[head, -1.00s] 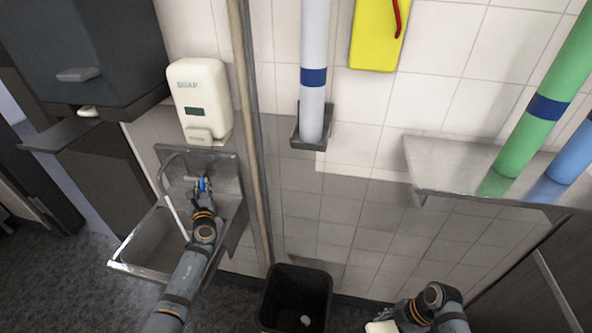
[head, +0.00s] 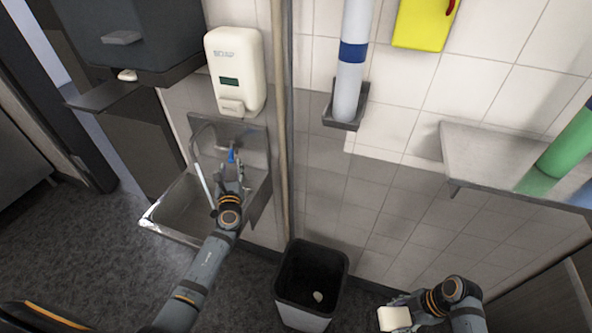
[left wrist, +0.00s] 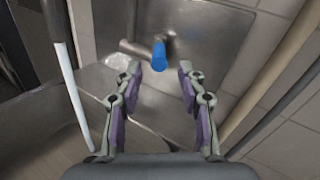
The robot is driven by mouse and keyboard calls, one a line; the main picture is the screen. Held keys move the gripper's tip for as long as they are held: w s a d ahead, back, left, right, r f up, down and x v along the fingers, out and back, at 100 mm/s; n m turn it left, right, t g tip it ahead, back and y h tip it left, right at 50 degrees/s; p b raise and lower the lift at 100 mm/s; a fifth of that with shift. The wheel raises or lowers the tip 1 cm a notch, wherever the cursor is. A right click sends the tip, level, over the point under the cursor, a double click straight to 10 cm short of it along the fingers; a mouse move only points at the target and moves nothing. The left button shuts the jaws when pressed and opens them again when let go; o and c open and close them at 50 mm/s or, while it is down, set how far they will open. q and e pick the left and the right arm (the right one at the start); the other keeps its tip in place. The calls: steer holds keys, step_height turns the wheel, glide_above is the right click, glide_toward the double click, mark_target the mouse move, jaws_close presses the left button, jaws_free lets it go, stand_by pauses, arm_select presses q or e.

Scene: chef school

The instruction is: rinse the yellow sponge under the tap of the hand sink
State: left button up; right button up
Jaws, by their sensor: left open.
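The hand sink (head: 178,226) is a steel basin on the wall at left in the head view. Its tap has a thin curved spout (head: 203,180), also in the left wrist view (left wrist: 62,60), and a blue lever (head: 233,154). My left gripper (head: 233,172) is open and empty in front of this lever. In the left wrist view the blue lever (left wrist: 159,57) shows just beyond and between the spread fingertips; I cannot tell if any finger touches it. My right gripper (head: 416,312) holds a pale cream block (head: 395,319), probably the sponge, away from the sink.
A soap dispenser (head: 235,70) hangs above the sink. A pipe (head: 280,130) runs down the wall beside it. A black bin (head: 312,262) with a pale scrap inside stands between my arms. A steel shelf (head: 480,155) juts out at right.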

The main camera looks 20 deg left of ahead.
arm_select(q)
steer(key=v, duration=0.6)
steer(key=shift+s, duration=0.25)
steer(key=shift+d+r, duration=0.1)
